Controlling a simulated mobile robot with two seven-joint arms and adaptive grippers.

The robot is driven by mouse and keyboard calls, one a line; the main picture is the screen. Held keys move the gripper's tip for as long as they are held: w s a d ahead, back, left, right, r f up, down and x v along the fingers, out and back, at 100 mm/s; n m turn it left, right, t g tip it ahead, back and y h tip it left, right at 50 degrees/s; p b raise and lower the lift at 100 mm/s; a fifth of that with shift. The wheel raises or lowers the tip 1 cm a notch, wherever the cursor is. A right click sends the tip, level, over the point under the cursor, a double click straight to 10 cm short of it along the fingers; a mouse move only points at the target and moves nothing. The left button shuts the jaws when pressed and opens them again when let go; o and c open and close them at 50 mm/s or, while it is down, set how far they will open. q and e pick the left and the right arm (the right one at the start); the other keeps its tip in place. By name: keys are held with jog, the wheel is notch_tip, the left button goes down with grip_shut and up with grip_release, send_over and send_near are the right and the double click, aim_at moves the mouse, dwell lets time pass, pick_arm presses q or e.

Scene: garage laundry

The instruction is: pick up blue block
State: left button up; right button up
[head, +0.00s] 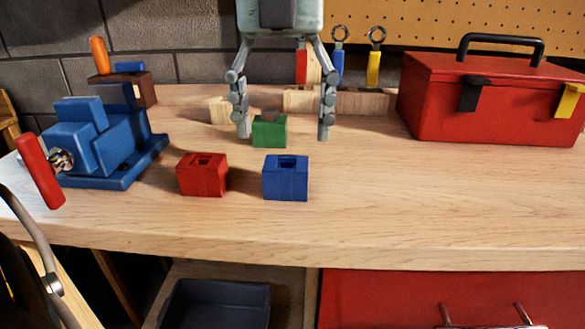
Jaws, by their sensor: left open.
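The blue block (285,178) sits upright on the wooden workbench (420,205), with a dark recess in its top. My left gripper (283,135) comes down from the top middle of the head view. Its two fingers are spread wide apart with nothing held. The fingers appear on either side of a green block (269,131), farther back than the blue block; I cannot tell their exact height above the bench. The blue block appears in front of and below the fingertips, apart from them. My right gripper is not in view.
A red block (202,175) sits left of the blue one. A blue vise (95,145) with a red handle stands at the left. A red toolbox (480,105) stands at the back right. A wooden rack (360,101) holds tools behind. The bench's right front is clear.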

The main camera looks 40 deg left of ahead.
aim_at(286, 164)
pick_arm(q)
jog(key=f, duration=0.5)
jog(key=shift+s+d+f, duration=0.3)
jog(key=shift+d+f, duration=0.05)
jog(key=shift+d, duration=0.05)
jog(key=shift+f, duration=0.35)
jog(key=shift+c, duration=0.2)
jog(key=shift+w, duration=0.1)
jog(key=c, duration=1.2)
